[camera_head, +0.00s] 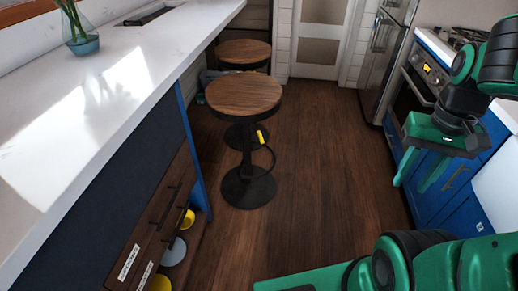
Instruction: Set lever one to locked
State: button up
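No lever marked as lever one can be read in the head view. A small yellow piece (262,137) shows beside the post of the nearer stool, just below its seat; I cannot tell whether it is a lever handle or what setting it has. My gripper (411,186) is at the right, in front of the blue cabinets, pointing downward. Its two green fingers are apart with nothing between them. It is well to the right of the yellow piece and touches nothing that I can see.
Two round wooden stools, the nearer one (243,94) and a farther one (243,52), stand beside the white counter (70,110). A vase (80,40) is on it. Labelled wooden drawers (150,225) are below. An oven (410,95) and fridge (385,55) stand right. Middle floor is clear.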

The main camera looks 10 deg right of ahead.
aim_at(259, 134)
jog(key=k, duration=0.75)
jog(key=z, duration=0.65)
jog(key=i, duration=1.65)
jog(key=u, duration=0.05)
jog(key=k, duration=0.1)
jog(key=u, duration=0.15)
